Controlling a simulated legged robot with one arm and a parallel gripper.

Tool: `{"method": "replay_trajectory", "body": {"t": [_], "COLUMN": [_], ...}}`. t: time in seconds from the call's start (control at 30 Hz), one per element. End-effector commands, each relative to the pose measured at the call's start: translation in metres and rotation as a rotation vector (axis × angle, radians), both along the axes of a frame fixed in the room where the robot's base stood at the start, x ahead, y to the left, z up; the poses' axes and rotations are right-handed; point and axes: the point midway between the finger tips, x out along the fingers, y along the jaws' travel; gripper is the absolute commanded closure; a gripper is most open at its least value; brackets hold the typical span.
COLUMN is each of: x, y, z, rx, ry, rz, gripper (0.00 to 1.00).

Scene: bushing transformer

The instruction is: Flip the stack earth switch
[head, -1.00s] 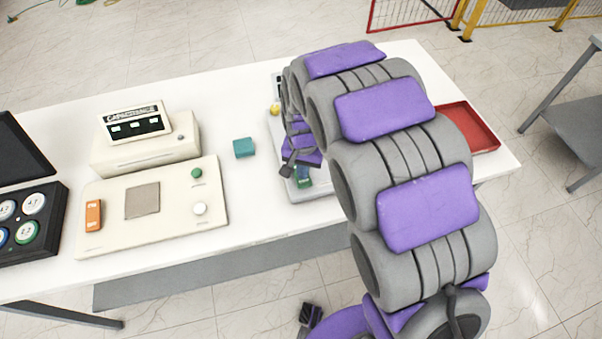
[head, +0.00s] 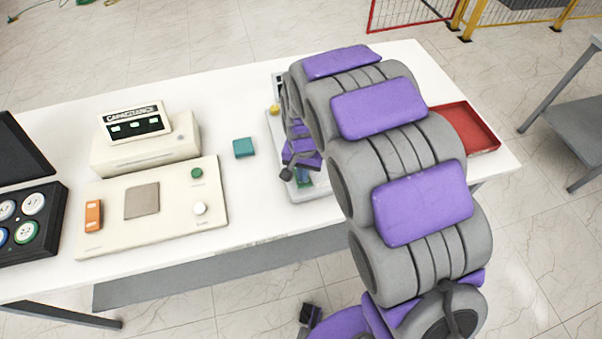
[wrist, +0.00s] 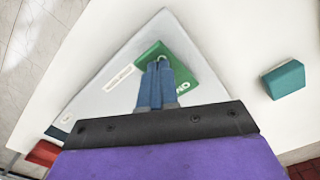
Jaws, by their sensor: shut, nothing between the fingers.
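A pale panel (wrist: 112,82) lies under my gripper in the wrist view; its edge also shows beside my arm in the head view (head: 274,130). A green plate (wrist: 190,62) with white letters ending in "ND" sits on this panel. My gripper (wrist: 160,64) is shut and empty, its blue-grey fingers over the green plate. A small pale curved piece (wrist: 162,57) shows at the fingertips; I cannot tell whether they touch it. The fingers hide part of the plate. In the head view my arm covers most of the panel, and a bit of green (head: 304,179) shows beside it.
A teal block (head: 243,148) lies on the white table (head: 235,98), left of the panel. Farther left are a cream control board (head: 178,220) and a box marked "CAPACITANCE" (head: 155,151). A red tray (head: 472,129) is at the right end.

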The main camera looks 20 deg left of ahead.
Motion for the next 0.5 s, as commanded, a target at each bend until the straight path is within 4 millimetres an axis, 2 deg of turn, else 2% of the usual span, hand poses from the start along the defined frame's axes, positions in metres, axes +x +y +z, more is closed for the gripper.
{"method": "replay_trajectory", "body": {"t": [0.5], "x": [-0.0001], "y": [-0.0001], "z": [-0.0072], "rx": [0.0], "ry": [0.001], "rz": [0.0], "gripper": [1.0]}}
